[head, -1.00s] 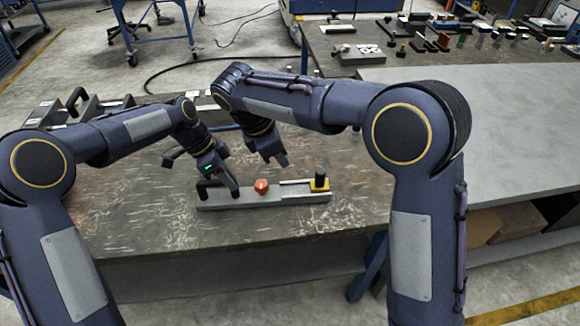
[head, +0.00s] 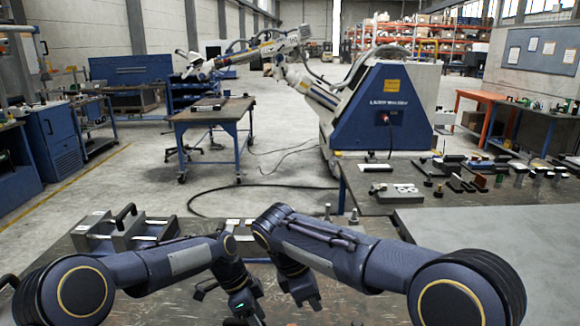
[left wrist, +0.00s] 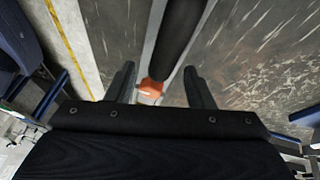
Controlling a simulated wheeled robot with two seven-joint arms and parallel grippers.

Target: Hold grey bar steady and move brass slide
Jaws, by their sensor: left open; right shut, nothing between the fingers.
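In the left wrist view, a black handle (left wrist: 178,38) stands over the grey bar (left wrist: 150,45), with an orange knob (left wrist: 150,88) just beyond. My left gripper (left wrist: 160,84) is open, its fingers on either side of the handle in the picture; whether they surround it or hover above, I cannot tell. In the head view my left gripper (head: 245,306) is low at the bottom edge. My right gripper (head: 306,302) is shut and empty to its right. The bar and the brass slide are below the head picture now; the slide shows in neither current view.
Grey blocks with a black handle (head: 125,229) stand on the worktable's left. A side table (head: 375,203) at right holds several small parts. A pale grey surface (head: 490,228) at right is clear. A blue machine (head: 385,105) stands beyond on the floor.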

